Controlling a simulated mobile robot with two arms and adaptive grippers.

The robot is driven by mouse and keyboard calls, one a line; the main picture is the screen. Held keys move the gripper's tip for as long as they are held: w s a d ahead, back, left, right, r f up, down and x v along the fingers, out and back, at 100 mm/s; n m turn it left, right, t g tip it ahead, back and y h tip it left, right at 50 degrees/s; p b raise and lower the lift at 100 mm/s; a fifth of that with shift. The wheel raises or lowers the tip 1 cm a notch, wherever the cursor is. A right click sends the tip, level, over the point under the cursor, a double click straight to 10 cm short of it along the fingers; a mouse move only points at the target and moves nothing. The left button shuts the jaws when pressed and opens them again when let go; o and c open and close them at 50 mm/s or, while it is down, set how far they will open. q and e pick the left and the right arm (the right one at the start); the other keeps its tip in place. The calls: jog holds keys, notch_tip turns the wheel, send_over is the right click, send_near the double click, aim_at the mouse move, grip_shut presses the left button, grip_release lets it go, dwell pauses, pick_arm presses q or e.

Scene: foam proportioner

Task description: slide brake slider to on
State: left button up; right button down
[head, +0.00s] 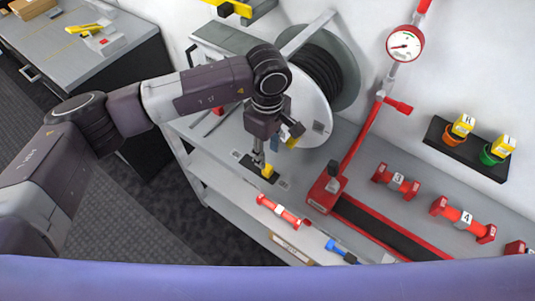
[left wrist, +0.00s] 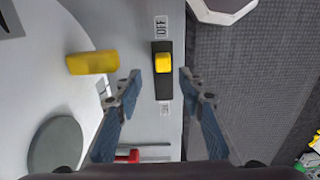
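The brake slider is a yellow knob (left wrist: 163,63) on a short black track (left wrist: 162,88). In the left wrist view the knob sits nearer the track's upper end, by a label (left wrist: 161,27) that seems to read OFF. A second label (left wrist: 166,108), too small to read surely, lies at the lower end. In the head view the knob (head: 268,171) is on the bench edge below my left gripper (head: 262,163). My left gripper (left wrist: 159,78) is open, its fingers apart on either side of the track. Contact with the knob is not visible. My right gripper is not in view.
A hose reel (head: 310,105) stands right behind the gripper, with a yellow handle (left wrist: 91,62) left of the fingers. A red pipe with a gauge (head: 405,43) rises at the right. A red-white cylinder (head: 282,212) lies on the bench nearby.

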aim_at(267, 167)
pick_arm(q)
jog(key=shift+s+f, duration=0.2)
jog(key=shift+f, duration=0.2)
notch_tip(267, 167, down, 7)
jog(key=p, duration=0.2)
jog(key=shift+s+r+p, duration=0.15)
jog(key=shift+r+p, duration=0.05)
jog(key=shift+p, duration=0.1)
grip_shut()
